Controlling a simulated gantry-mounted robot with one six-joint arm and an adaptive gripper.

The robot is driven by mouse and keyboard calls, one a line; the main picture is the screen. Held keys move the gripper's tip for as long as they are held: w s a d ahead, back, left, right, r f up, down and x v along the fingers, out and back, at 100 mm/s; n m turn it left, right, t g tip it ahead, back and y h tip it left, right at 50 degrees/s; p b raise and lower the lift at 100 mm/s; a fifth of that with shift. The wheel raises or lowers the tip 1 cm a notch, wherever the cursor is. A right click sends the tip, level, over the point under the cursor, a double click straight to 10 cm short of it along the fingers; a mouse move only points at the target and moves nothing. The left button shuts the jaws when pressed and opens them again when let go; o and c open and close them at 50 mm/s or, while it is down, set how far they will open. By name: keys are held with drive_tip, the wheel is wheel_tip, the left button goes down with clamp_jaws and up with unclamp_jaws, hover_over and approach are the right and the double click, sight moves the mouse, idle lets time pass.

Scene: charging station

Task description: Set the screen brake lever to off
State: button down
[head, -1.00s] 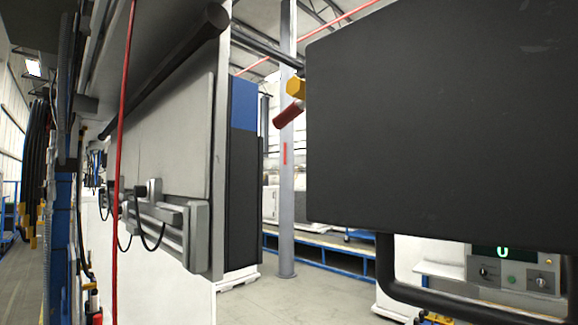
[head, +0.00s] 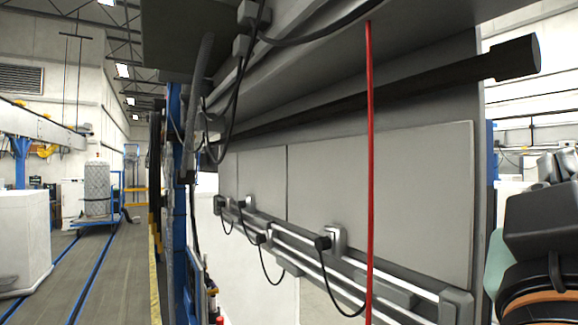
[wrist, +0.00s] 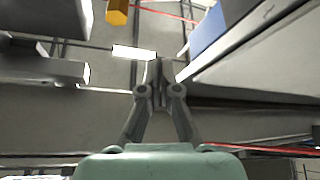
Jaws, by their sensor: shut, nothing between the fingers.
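The screen brake lever is out of the head view now. In the wrist view a yellow-orange block (wrist: 117,12) shows at the top edge, left of centre, and looks like the yellow part of the lever. Its red handle cannot be made out there. My gripper (wrist: 158,75) is shut and empty in the middle of the wrist view, below and right of the yellow block and apart from it in the picture. My gripper also shows at the right edge of the head view (head: 560,165), partly cut off.
A grey panelled machine wall (head: 380,190) with rails and hanging black cables fills the middle of the head view. A red cord (head: 370,170) hangs in front of it. A dark bar (head: 400,90) runs along its top. The aisle floor (head: 110,270) at left is open.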

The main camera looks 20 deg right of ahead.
drive_tip(key=p+x, duration=0.4)
drive_tip(key=x, duration=0.5)
drive_tip(key=shift+s+d+f, duration=0.2)
drive_tip(key=shift+d+f, duration=0.2)
drive_tip(key=shift+f, duration=0.4)
drive_tip(key=shift+s+d+f, duration=0.2)
drive_tip(key=shift+d+f, duration=0.2)
drive_tip(key=shift+f, duration=0.45)
drive_tip(key=shift+f, duration=0.4)
drive_tip(key=shift+s+d+f+b, duration=0.2)
drive_tip(key=shift+s+f+b, duration=0.45)
drive_tip(key=shift+s+f, duration=1.2)
drive_tip(key=shift+s, duration=0.05)
